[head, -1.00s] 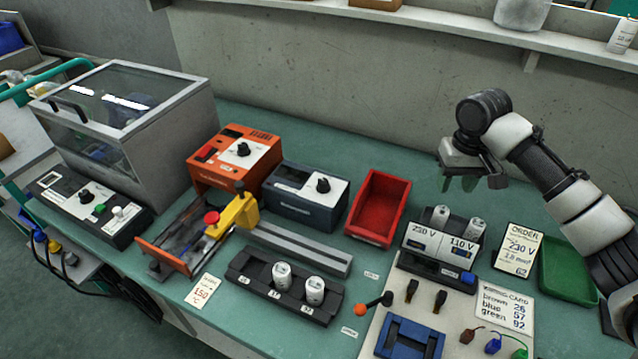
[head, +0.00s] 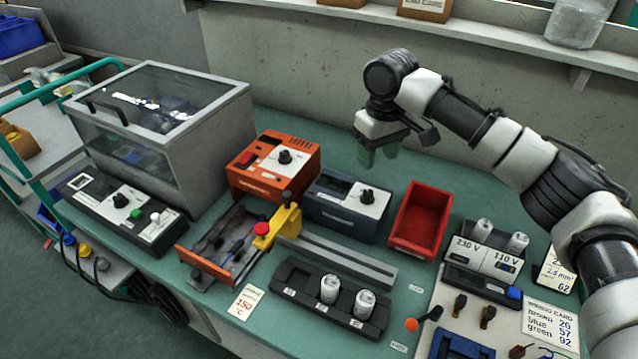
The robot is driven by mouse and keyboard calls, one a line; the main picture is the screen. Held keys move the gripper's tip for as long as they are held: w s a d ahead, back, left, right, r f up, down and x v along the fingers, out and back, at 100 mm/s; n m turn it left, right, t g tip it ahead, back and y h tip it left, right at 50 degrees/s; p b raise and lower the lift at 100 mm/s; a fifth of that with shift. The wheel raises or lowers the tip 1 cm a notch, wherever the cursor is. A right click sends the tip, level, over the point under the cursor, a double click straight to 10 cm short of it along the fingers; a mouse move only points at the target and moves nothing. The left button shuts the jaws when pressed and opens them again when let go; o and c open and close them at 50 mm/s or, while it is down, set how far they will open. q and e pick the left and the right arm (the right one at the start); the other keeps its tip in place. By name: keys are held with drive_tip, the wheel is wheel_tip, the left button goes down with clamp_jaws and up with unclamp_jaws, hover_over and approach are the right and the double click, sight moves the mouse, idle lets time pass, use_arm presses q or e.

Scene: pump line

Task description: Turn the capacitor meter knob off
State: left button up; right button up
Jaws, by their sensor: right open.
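A dark blue-grey box (head: 337,220), which looks like the capacitor meter, stands mid-bench with a dark display and a pale panel. Its black knob (head: 367,196) sits on that panel; its pointer direction is too small to read. My right gripper (head: 378,155) hangs above and just behind the meter, pointing down, its greenish fingers open and empty. It is apart from the knob, which is in clear view. My left gripper is out of view.
An orange box (head: 257,180) with its own black knob stands left of the meter. A red bin (head: 420,218) is close on the right. In front are a grey rail (head: 340,262) and a yellow clamp (head: 285,222). The wall and shelf (head: 480,40) are behind.

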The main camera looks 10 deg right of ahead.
drive_tip(key=a, duration=0.2)
hover_over(368, 192)
drive_tip(key=shift+n, duration=0.3)
drive_tip(key=f, duration=0.4)
drive_tip(key=shift+d+f, duration=0.3)
drive_tip(key=shift+f, duration=0.05)
drive_tip(key=f, duration=0.3)
drive_tip(key=shift+a, duration=0.3)
drive_tip(key=shift+f, duration=0.9)
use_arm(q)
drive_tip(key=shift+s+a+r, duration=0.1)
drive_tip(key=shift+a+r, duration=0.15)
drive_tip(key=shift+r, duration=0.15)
use_arm(e)
drive_tip(key=shift+f, duration=0.35)
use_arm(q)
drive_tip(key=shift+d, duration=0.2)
use_arm(e)
drive_tip(key=shift+c, duration=0.4)
